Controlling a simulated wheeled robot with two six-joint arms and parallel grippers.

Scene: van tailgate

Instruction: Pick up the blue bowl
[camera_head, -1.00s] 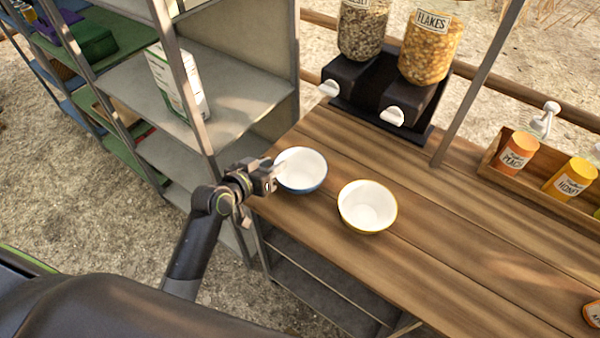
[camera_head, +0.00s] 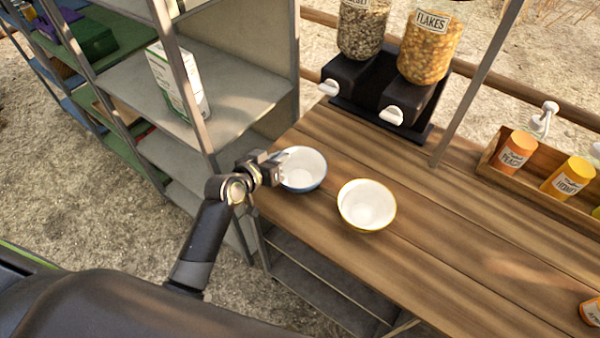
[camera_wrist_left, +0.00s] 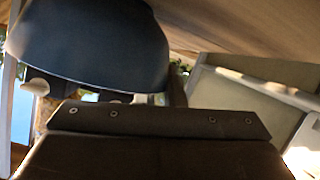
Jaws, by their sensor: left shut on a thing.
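The blue bowl (camera_head: 304,170), white inside and blue outside, is upright at the left end of the wooden counter in the head view. My left gripper (camera_head: 279,166) is shut on its left rim. In the left wrist view the bowl's dark blue outer wall (camera_wrist_left: 90,45) fills the upper left, close above the gripper body. Whether the bowl touches the counter is hard to tell. My right gripper is not in view.
A yellow-rimmed white bowl (camera_head: 367,207) stands just right of the blue bowl. Cereal dispensers (camera_head: 390,90) stand behind. A wooden box with bottles (camera_head: 514,152) is at the right. A metal shelf (camera_head: 225,115) is close at the left. The counter's middle (camera_head: 460,240) is clear.

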